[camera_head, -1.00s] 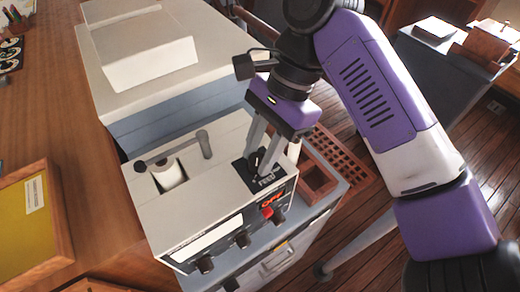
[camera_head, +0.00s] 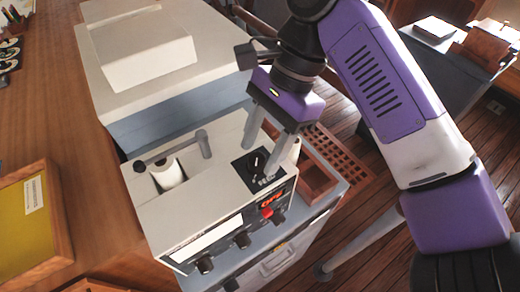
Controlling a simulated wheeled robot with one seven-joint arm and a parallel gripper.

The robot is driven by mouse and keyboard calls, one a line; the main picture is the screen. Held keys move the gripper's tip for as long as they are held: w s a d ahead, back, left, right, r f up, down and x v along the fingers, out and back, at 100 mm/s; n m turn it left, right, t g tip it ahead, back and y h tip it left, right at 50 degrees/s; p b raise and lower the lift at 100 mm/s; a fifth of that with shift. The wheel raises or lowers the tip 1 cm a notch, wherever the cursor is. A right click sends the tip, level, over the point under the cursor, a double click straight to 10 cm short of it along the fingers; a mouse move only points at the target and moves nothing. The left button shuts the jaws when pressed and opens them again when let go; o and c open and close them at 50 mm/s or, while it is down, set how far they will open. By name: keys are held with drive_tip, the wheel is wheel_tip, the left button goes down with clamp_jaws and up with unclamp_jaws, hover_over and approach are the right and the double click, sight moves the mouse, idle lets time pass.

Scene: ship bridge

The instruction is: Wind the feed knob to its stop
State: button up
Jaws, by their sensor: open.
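The feed knob (camera_head: 254,161) is a small black knob with a light mark. It sits on a black square plate at the right end of the beige machine's top (camera_head: 215,172). Its label lies at the plate's front edge and is blurred. My gripper (camera_head: 263,152) points down at the knob with its two grey fingers spread apart. The fingers are empty and appear a little above the knob, clear of it. The right finger covers part of the plate's right edge.
The machine's front has a red display (camera_head: 271,201), a red knob (camera_head: 267,212) and black knobs. A brown tray (camera_head: 318,178) is at the right. A large beige box (camera_head: 145,52) stands behind.

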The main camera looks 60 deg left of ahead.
drive_tip(key=v, duration=0.6)
drive_tip(key=shift+r, duration=0.25)
drive_tip(key=shift+w, duration=0.15)
